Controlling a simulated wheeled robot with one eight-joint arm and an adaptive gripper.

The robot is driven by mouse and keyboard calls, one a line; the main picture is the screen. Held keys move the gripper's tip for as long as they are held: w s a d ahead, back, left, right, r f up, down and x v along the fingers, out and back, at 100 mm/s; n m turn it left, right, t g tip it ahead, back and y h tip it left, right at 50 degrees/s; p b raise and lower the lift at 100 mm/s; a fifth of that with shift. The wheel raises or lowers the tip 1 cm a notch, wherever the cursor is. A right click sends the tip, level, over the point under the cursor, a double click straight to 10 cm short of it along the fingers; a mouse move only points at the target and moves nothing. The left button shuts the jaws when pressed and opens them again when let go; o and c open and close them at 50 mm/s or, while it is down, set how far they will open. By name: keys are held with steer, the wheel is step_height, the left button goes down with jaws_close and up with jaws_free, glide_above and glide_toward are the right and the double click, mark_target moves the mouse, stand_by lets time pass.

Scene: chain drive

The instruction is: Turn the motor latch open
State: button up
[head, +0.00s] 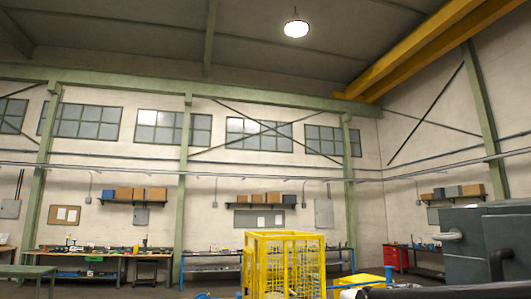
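I cannot make out the motor latch in the head view. A large grey machine (485,237) stands at the right edge, with a light rounded stub sticking out to its left and a dark pipe on its front. No latch can be told on it. My gripper is not in view.
A yellow wire cage (284,262) stands at bottom centre, with a low yellow box (357,281) to its right. Workbenches (100,255) line the far wall, and a red cabinet (397,257) stands at right. The floor is mostly out of frame.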

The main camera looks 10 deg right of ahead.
mark_target(463, 292)
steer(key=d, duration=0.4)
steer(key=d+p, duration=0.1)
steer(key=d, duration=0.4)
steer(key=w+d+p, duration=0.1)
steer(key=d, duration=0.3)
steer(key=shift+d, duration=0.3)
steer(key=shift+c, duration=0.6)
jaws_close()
